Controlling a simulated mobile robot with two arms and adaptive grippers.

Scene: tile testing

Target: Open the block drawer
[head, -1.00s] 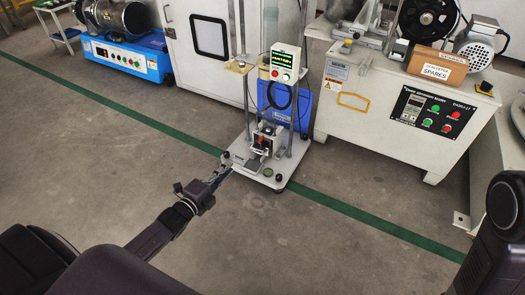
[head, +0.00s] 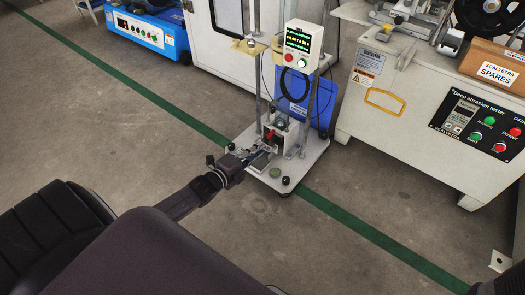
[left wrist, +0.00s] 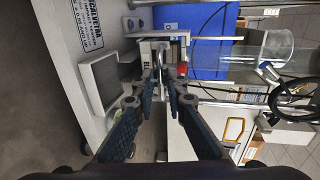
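The tester (head: 283,130) stands on a white base plate (head: 306,165) on the floor. Its grey block (head: 285,132) with a small red part sits low between the posts. In the left wrist view, the block (left wrist: 147,55) carries a partly hidden label starting "BL". My left gripper (head: 264,150) reaches in from the left to the front of the block. In the left wrist view, the left gripper's (left wrist: 160,83) fingertips are close together, at the block's front, with a narrow metal part between them. Whether they touch it is unclear. My right gripper is out of view.
A white abrasion tester cabinet (head: 400,125) is at right, a blue machine (head: 137,27) at far left. Grey floor (head: 240,230) in front is clear.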

